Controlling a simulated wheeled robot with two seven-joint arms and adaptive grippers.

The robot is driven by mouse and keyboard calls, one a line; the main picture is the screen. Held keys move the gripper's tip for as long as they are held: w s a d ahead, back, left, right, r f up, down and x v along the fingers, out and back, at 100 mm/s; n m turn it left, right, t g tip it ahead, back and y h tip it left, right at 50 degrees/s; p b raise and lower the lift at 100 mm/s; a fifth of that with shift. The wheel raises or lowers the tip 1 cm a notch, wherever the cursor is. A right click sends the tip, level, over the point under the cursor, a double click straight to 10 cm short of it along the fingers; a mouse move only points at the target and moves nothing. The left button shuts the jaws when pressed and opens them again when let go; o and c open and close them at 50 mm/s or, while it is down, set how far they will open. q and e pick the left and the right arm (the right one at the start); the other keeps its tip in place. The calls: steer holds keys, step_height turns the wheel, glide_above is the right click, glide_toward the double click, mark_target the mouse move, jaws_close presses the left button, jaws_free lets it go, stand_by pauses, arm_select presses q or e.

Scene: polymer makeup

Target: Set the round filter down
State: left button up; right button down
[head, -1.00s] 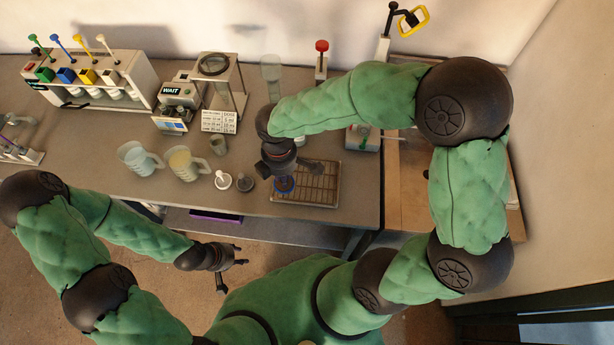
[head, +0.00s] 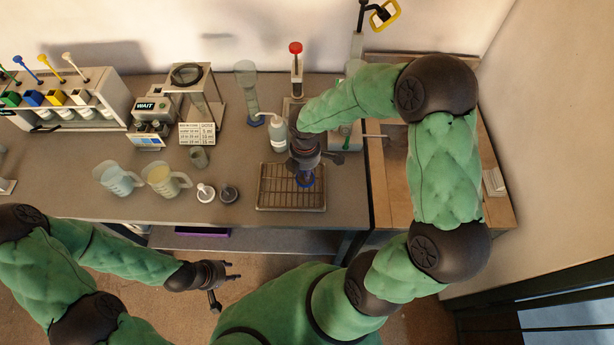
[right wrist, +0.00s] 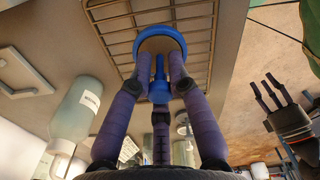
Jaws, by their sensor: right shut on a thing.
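The round filter (head: 306,180) is a blue-rimmed disc with a blue stem. In the head view it shows below my right gripper (head: 305,171), over the right half of the wire rack tray (head: 270,191). In the right wrist view the fingers of my right gripper (right wrist: 160,88) close around the blue stem of the filter (right wrist: 160,38), with the rack (right wrist: 112,22) beyond. I cannot tell whether the disc touches the wires. My left gripper (head: 230,274) is empty, fingers spread, in front of the table edge.
A white wash bottle (head: 278,135) stands just behind-left of my right gripper. White (head: 205,193) and dark (head: 229,194) small round pieces and two beakers (head: 165,181) stand left of the rack. A red-topped stand (head: 296,70) is behind. The rack's left half is clear.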

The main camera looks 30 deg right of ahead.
steer(key=shift+d+f, duration=0.2)
steer(key=shift+w+d+f+b, duration=0.15)
steer(key=shift+f+b, duration=0.4)
steer(key=shift+f, duration=1.2)
steer(key=shift+f, duration=0.2)
steer(key=c, duration=1.2)
jaws_free()
steer(key=shift+r, duration=0.15)
steer(key=shift+r, duration=0.3)
step_height(320, 180, up, 12)
steer(key=p, duration=0.3)
steer(key=shift+f, duration=0.25)
